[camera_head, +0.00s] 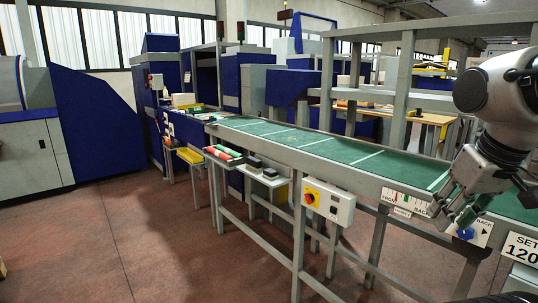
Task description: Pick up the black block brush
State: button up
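Two small black block-shaped things sit on a small grey side shelf by the conveyor, left of the picture's middle. One black block (254,162) is farther back and the other black block (270,173) is nearer. They are too small to tell which is the brush, or to see bristles. My gripper (453,213) is at the far right, over the near edge of the conveyor, well away from both black blocks. Its fingers point down and look spread apart, with nothing seen between them.
A long green conveyor (330,147) runs from back left to front right. A control box (328,202) with a red knob juts from its side. A tray with red and green items (223,153) is left of the black blocks.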

aim_at(256, 164)
jog(key=i+j+u, duration=0.25)
jog(key=i, duration=0.8)
jog(key=i+j+u, duration=0.2)
jog(key=i, duration=0.85)
